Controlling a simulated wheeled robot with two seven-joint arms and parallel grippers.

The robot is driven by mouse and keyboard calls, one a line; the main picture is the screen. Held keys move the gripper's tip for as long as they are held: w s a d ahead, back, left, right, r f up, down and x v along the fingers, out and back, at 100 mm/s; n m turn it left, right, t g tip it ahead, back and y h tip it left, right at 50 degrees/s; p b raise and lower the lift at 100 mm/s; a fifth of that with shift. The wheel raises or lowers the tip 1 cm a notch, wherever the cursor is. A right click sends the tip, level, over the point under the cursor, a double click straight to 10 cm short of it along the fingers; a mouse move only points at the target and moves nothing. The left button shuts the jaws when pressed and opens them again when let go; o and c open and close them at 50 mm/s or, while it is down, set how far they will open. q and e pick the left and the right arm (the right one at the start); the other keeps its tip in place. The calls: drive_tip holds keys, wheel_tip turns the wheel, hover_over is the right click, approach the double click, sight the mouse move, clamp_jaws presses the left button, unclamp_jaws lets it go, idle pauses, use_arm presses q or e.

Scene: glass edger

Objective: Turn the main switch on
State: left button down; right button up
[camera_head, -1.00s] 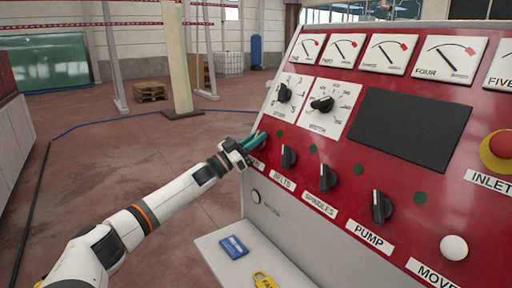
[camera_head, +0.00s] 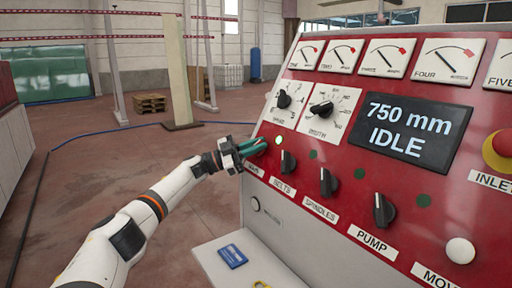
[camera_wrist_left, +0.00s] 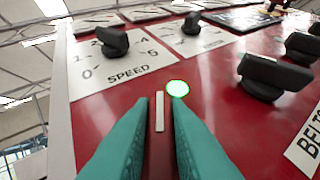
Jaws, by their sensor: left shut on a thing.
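The main switch (camera_wrist_left: 159,112) sits at the left end of the lower row on the red panel, above the label MAIN (camera_head: 254,170). Only a pale strip of it shows between my fingers; the rest is hidden. My left gripper (camera_head: 256,147) is shut on it, with its teal fingers on either side in the left wrist view (camera_wrist_left: 155,120). The indicator lamp (camera_head: 278,141) beside it glows green, also in the left wrist view (camera_wrist_left: 178,88). The display (camera_head: 411,128) is lit and reads "750 mm IDLE". My right gripper is not in view.
The belts switch (camera_head: 288,163), spindles switch (camera_head: 327,182) and pump switch (camera_head: 383,210) stand to the right. The speed knob (camera_head: 284,100) is just above. A red emergency button (camera_head: 503,143) is at the far right. A blue card (camera_head: 232,256) lies on the ledge below.

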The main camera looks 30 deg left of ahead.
use_arm(q)
drive_tip(key=shift+d+f, duration=0.1)
drive_tip(key=shift+f, duration=0.15)
drive_tip(key=c, duration=1.4)
unclamp_jaws()
drive_tip(key=shift+r, duration=0.1)
drive_tip(key=shift+w, duration=0.1)
drive_tip(key=b+v, duration=0.4)
drive_tip(key=v, duration=0.8)
